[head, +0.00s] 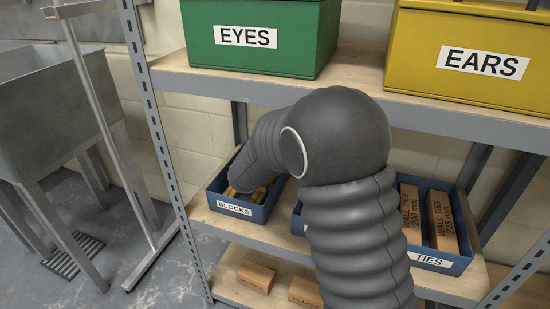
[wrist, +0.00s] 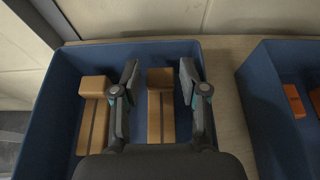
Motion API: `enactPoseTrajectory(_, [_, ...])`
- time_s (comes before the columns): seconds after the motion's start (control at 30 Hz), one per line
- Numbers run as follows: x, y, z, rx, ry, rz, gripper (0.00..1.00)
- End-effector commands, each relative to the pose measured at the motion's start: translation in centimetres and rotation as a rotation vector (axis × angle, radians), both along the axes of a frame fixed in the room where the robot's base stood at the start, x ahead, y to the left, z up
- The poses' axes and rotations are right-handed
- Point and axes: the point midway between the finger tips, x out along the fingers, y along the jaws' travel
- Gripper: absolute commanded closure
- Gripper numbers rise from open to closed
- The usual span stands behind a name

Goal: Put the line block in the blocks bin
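The blue blocks bin (head: 240,210), labelled BLOCKS, stands on the middle shelf in the head view; its wall also shows in the wrist view (wrist: 60,120). Two wooden line blocks lie in it, each a thick end on a slotted shank. One line block (wrist: 160,105) lies between the fingers of my gripper (wrist: 159,70), with a gap on each side. The other line block (wrist: 94,110) lies to the left, outside the fingers. My gripper is open, over the bin. In the head view my arm hides the gripper and part of the bin.
A blue TIES bin (head: 432,262) with boxes of wall ties stands to the right on the same shelf (head: 270,235). A green EYES bin (head: 262,60) and a yellow EARS bin (head: 470,80) stand on the shelf above. A metal upright (head: 165,150) is left of the blocks bin.

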Motion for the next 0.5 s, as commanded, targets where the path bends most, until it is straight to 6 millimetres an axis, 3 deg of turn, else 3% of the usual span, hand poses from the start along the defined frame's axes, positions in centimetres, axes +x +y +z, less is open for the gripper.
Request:
enactPoseTrajectory(0.23, [0.0,0.0,0.3,0.0,0.0,0.0,0.57])
enactPoseTrajectory(0.4, [0.0,0.0,1.9,0.0,0.0,0.0,0.57])
enactPoseTrajectory(0.5, [-2.0,0.9,2.2,0.001,-0.001,0.003,0.57])
